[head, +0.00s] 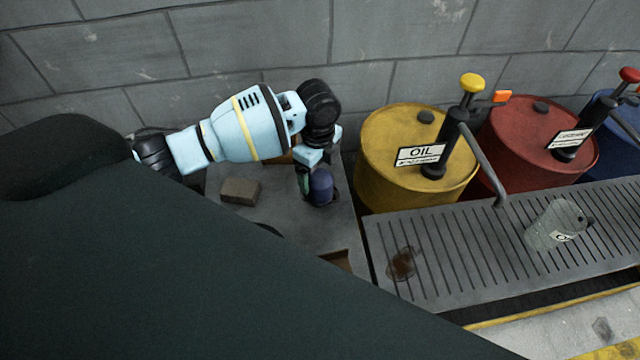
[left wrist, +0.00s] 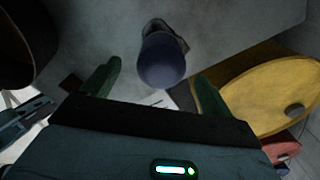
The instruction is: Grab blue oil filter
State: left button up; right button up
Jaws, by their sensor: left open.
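The blue oil filter (head: 321,187) is a small dark blue cylinder standing on a grey bench, left of the yellow oil drum. In the left wrist view the filter (left wrist: 161,60) shows its rounded top, ahead of and between my two green fingertips. My left gripper (head: 306,176) is right beside the filter in the head view, pointing down. In the left wrist view my left gripper (left wrist: 155,78) is open with nothing held, and the fingers look apart from the filter. My right gripper is in neither view.
The grey bench (head: 288,223) also holds a brown block (head: 240,191). To the right stand a yellow drum (head: 400,150) and a red drum (head: 525,120) with pumps. A block wall (head: 400,35) runs behind.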

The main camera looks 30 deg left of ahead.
pick_arm(q)
jog(key=shift+w+d+f, duration=0.1)
jog(key=shift+f, duration=2.55)
jog(key=c, duration=1.3)
notch_tip(320, 180, up, 10)
jog(key=shift+r+p, duration=0.1)
jog(key=shift+p, duration=0.2)
